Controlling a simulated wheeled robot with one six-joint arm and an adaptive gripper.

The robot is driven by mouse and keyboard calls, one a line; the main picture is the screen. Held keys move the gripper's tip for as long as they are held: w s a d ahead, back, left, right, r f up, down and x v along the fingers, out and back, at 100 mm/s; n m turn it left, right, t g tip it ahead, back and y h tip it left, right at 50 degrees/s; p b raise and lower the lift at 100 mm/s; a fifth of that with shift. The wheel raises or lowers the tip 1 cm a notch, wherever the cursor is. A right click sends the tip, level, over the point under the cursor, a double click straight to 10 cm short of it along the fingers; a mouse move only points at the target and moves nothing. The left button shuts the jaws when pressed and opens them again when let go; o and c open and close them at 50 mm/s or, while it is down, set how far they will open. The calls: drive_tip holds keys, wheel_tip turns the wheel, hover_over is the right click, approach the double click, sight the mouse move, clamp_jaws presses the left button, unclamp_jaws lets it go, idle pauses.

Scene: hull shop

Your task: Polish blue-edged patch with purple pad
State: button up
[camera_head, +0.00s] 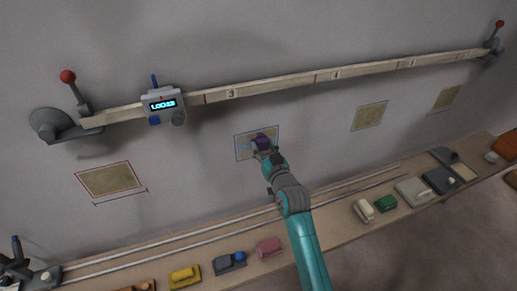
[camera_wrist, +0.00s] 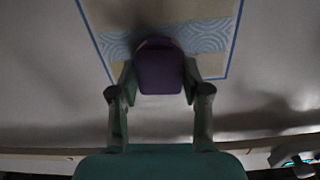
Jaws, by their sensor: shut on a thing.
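The blue-edged patch (camera_head: 243,148) is a tan rectangle with a blue outline on the grey wall, near the middle of the head view. In the wrist view the patch (camera_wrist: 205,65) fills the upper middle, with a light blue wavy band across it. My gripper (camera_head: 265,152) is shut on the purple pad (camera_head: 260,141). In the wrist view the pad (camera_wrist: 159,70) sits between the two fingers, over the lower middle of the patch. It looks close to or against the surface; I cannot tell if it touches. The pad hides part of the patch.
A red-edged patch (camera_head: 110,180) is on the wall at left, with two more patches (camera_head: 370,116) at right. A long rail (camera_head: 300,83) with a display box (camera_head: 163,104) runs above. A shelf below holds a yellow block (camera_head: 185,276), a pink block (camera_head: 269,247) and several others.

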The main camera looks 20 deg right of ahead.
drive_tip(key=shift+d, duration=3.35)
drive_tip(key=shift+a, duration=7.35)
drive_tip(key=shift+f, duration=0.1)
drive_tip(key=shift+f, duration=0.9)
drive_tip(key=shift+d+f, duration=0.1)
drive_tip(key=shift+d, duration=7.25)
